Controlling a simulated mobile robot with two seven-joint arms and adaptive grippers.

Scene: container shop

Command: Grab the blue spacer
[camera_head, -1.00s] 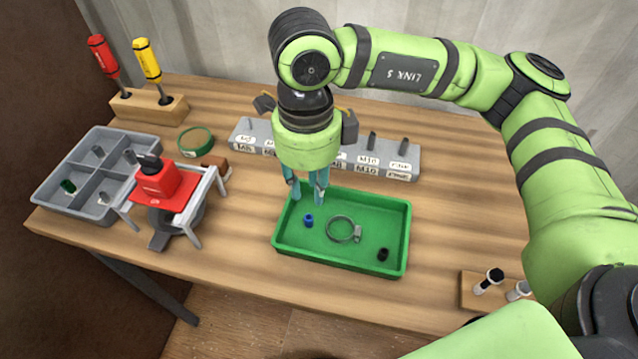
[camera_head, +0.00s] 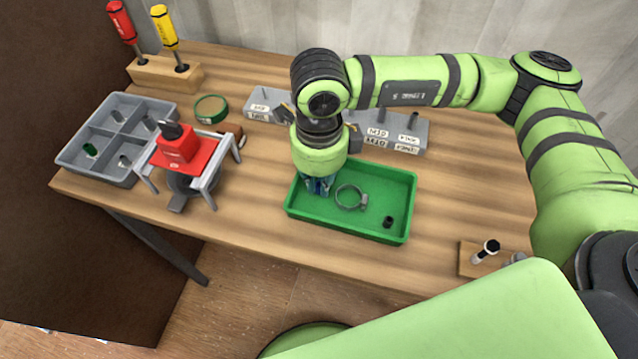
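My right gripper (camera_head: 319,186) points down into the left part of the green tray (camera_head: 360,234). Its fingers are low in the tray, at the place of the blue spacer. The spacer itself is hidden behind the fingers and wrist, so I cannot tell whether they are closed on it. A metal hose clamp (camera_head: 351,198) lies in the middle of the tray, right of the fingers. A small black spacer (camera_head: 388,222) stands near the tray's front right. My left gripper is not in view.
A grey labelled holder (camera_head: 402,134) stands behind the tray. A red device on a grey stand (camera_head: 182,150) and a grey compartment bin (camera_head: 75,160) are at left. A screwdriver block (camera_head: 165,75) is at back left. A wooden block with bolts (camera_head: 470,262) is at front right.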

